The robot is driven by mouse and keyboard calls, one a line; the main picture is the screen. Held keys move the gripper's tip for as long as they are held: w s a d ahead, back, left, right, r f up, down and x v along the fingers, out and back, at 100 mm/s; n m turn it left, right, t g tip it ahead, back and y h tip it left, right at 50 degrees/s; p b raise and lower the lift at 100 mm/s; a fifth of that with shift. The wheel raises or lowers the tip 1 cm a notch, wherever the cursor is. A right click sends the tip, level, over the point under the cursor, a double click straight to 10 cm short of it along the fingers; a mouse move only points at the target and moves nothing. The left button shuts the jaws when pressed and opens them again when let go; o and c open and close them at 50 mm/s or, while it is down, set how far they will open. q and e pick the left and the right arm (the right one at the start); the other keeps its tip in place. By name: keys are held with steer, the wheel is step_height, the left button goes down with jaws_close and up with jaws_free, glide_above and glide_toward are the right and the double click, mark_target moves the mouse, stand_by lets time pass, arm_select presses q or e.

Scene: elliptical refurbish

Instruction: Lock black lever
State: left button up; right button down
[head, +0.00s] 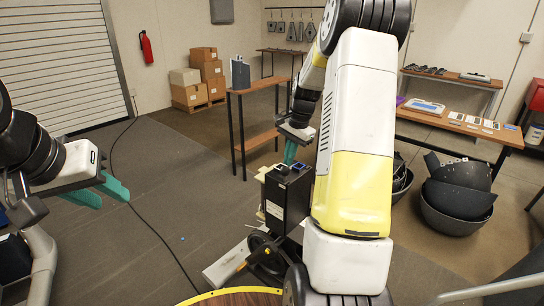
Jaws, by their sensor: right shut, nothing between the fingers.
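My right gripper (290,153), with teal fingers, is shut and empty just above a tall black box (286,200). Small blue-edged parts show on top of this box, close under the fingers; I cannot tell whether they touch. I cannot clearly make out the black lever; my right arm's white and yellow link hides the area right of the box. My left gripper (98,194) is at the left, far from the box. Its two teal fingers are apart with nothing between them.
A wooden-topped table (252,90) stands behind the box. Black bowl-like shells (457,200) lie at the right below a long workbench (460,122). A grey tubular frame (42,265) is at the lower left. A black cable (150,228) crosses the otherwise open floor.

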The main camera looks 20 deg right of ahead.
step_height(320, 180, up, 12)
steer(key=s+d, duration=0.1)
steer(key=shift+s+d+r, duration=0.15)
steer(key=shift+s+d, duration=0.15)
steer(key=shift+s, duration=0.05)
